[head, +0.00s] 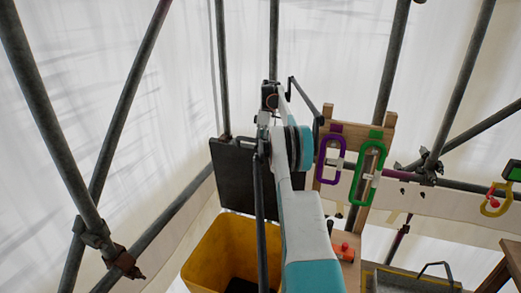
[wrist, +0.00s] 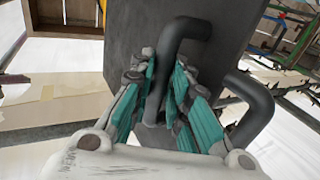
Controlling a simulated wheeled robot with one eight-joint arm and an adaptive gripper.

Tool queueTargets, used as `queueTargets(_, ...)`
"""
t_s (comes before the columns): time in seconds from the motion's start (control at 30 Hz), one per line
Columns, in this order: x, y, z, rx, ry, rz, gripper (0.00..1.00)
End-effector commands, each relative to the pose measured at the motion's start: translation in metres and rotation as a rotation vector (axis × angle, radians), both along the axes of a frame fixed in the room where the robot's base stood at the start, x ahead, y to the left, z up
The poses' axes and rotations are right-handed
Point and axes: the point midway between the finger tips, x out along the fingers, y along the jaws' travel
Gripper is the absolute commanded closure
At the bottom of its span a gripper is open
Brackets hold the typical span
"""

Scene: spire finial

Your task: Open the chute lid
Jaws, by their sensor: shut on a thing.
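The chute (head: 205,250) is a yellow bin-like mouth at lower centre in the head view, with a dark inside. The chute lid (head: 232,175) is a dark grey flat panel standing steeply behind that mouth, which is uncovered. In the wrist view the lid (wrist: 120,45) fills the upper middle. A dark bent bar handle (wrist: 185,28) is in front of it. My gripper (wrist: 162,82), with teal-padded fingers, is shut on the handle, one finger each side. In the head view my arm hides the gripper and handle.
Scaffold poles (head: 130,95) stand around, with white sheeting behind. A wooden frame (head: 380,150) right of my arm carries a purple carabiner (head: 322,165) and a green carabiner (head: 358,175). An orange object (head: 343,252) lies below them. A grey tray (head: 410,280) is lower right.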

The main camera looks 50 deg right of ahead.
Motion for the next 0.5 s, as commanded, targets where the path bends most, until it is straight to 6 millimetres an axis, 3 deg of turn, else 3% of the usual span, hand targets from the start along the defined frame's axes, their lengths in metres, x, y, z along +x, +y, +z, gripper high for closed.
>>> queueTargets(0.27,0.0000,-0.0054,-0.0008,-0.014,-0.010,-0.007,1.00)
queueTargets(0.3,-0.0001,-0.0054,-0.0006,-0.014,-0.010,-0.007,0.79)
queueTargets(0.37,-0.0002,-0.0053,-0.0005,-0.013,-0.009,-0.007,0.66)
queueTargets(0.5,0.0000,-0.0047,-0.0004,-0.012,-0.008,-0.006,0.64)
